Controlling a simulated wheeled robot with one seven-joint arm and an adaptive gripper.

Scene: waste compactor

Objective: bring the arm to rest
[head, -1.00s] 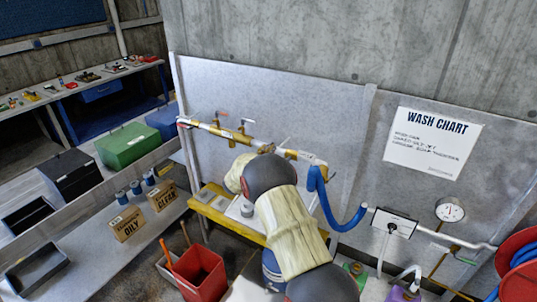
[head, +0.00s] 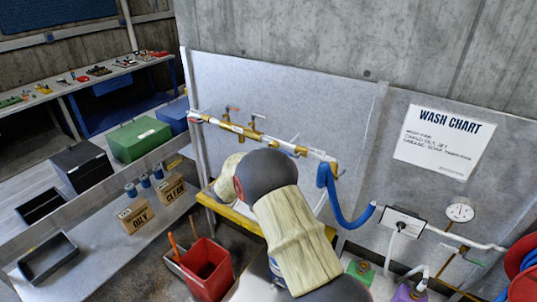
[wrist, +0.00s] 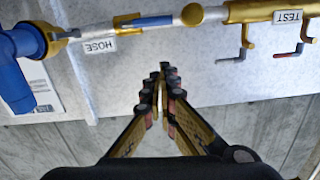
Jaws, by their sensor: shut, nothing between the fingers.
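My gripper (wrist: 162,95) shows in the wrist view with its two fingers together and nothing between them. It points toward the pale wall panel, below a pipe run in that picture. In the head view my own arm covers the middle, and the gripper is hidden behind it. The pipe with brass fittings (head: 245,130) runs along the panel. In the wrist view the label HOSE (wrist: 98,46) and the label TEST (wrist: 288,17) hang on it, with a blue hose (wrist: 14,75) at the left. I cannot tell how far the fingers are from the panel.
A yellow-edged bench (head: 240,221) stands under the pipe, partly behind my arm. A red bin (head: 207,270) is at its front left. A blue hose (head: 344,215) hangs right of my arm. Cartons marked OILY (head: 137,217) and CLEAN (head: 171,188) stand on the left counter (head: 95,262).

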